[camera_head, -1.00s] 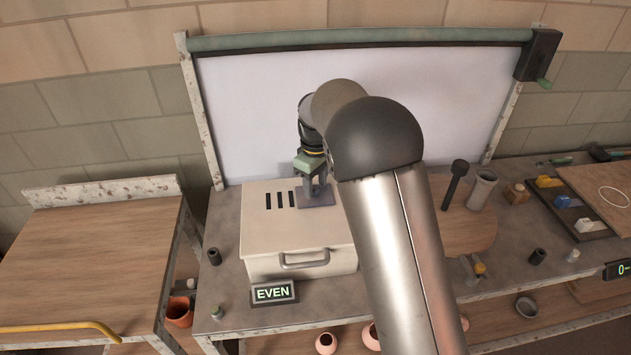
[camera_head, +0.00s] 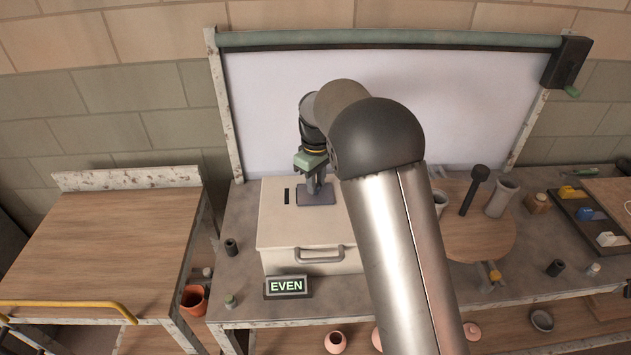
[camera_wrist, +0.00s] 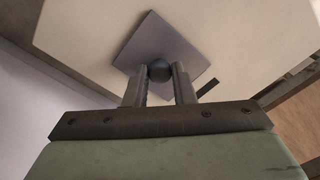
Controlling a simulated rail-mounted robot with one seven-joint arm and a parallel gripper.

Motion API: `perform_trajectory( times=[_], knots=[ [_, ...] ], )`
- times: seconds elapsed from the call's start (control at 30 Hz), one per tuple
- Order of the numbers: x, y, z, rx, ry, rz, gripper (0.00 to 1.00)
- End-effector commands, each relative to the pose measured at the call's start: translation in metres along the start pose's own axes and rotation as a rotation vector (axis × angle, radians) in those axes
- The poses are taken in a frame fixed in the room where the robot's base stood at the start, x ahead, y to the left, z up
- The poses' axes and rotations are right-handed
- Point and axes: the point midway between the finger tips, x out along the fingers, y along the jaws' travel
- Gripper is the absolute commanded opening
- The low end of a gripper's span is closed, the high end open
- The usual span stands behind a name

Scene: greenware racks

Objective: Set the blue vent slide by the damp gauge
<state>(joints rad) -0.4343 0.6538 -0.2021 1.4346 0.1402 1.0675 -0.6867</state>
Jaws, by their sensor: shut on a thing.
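The vent slide, a flat blue-grey plate (camera_head: 318,196), lies on top of a cream box (camera_head: 280,222). One dark vent slot (camera_head: 286,196) shows to its left. My gripper (camera_head: 315,184) reaches down onto the plate. In the wrist view the plate (camera_wrist: 150,38) has a dark round knob (camera_wrist: 160,71), and my gripper (camera_wrist: 160,78) is shut on that knob. One dark slot (camera_wrist: 207,87) shows beside the plate there. The damp gauge (camera_head: 287,286), a dark display reading EVEN in green, stands in front of the box. My arm hides the box's right side.
A round wooden board (camera_head: 480,225) with dark and grey pieces lies right of my arm. A dark tray (camera_head: 590,215) with yellow, blue and white pieces is at far right. A small dark cylinder (camera_head: 231,246) stands left of the box. A white panel (camera_head: 270,110) rises behind.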

Motion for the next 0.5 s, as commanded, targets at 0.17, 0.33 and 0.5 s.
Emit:
perform_trajectory(
  times=[0.17, 0.33, 0.5],
  knots=[
    [-0.0007, 0.0004, 0.0, 0.001, 0.001, 0.001, 0.45],
    [-0.0005, 0.0002, 0.0001, 0.001, 0.001, 0.001, 0.45],
    [-0.0051, 0.0003, -0.0002, 0.0, 0.002, 0.001, 0.45]
  ],
)
